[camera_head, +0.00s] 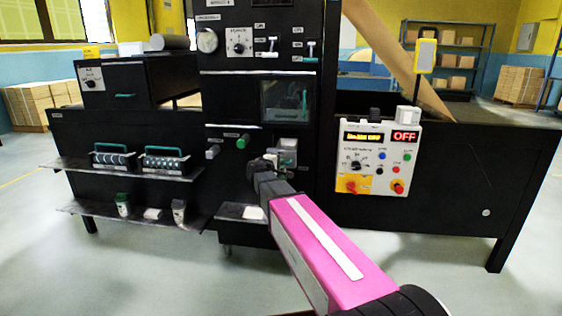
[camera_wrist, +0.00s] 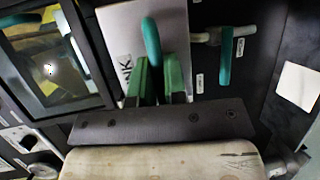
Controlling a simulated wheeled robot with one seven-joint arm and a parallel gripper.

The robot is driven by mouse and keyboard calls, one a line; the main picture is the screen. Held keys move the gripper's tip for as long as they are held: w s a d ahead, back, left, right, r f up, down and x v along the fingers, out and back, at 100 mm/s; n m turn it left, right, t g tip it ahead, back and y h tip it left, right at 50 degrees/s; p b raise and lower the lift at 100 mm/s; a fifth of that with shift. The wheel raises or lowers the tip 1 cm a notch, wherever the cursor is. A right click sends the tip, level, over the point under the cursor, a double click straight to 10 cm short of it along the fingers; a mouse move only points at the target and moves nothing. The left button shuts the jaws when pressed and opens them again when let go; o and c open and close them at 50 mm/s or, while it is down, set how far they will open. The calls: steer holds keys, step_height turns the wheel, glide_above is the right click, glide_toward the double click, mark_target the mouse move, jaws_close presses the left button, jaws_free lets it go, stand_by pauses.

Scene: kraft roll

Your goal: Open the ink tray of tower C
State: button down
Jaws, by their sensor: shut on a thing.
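The ink tray shows in the wrist view as a pale panel (camera_wrist: 120,35) lettered "INK", with a curved teal handle (camera_wrist: 151,42). My gripper's green fingers (camera_wrist: 160,82) are closed at the lower part of this handle. In the head view the grey tray (camera_head: 288,146) sits in the dark tower front, below a small window. My gripper (camera_head: 264,166) is at its lower left, and my pink arm reaches up to it from the lower right. The gripper hides part of the tray front and the handle there. I cannot tell how far out the tray stands.
A glazed window (camera_wrist: 55,60) lies beside the tray in the wrist view, and a teal lever (camera_wrist: 226,55) on its other side. A green knob (camera_head: 243,141) is left of the tray. A small shelf (camera_head: 240,212) juts out below. A control panel (camera_head: 377,158) stands right.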

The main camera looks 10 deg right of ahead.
steer(key=s+a, duration=0.2)
steer(key=s, duration=0.7)
steer(key=shift+a, duration=0.4)
steer(key=shift+w, duration=0.1)
steer(key=c, duration=1.2)
jaws_free()
steer(key=v, duration=1)
steer(key=shift+s+a, duration=0.3)
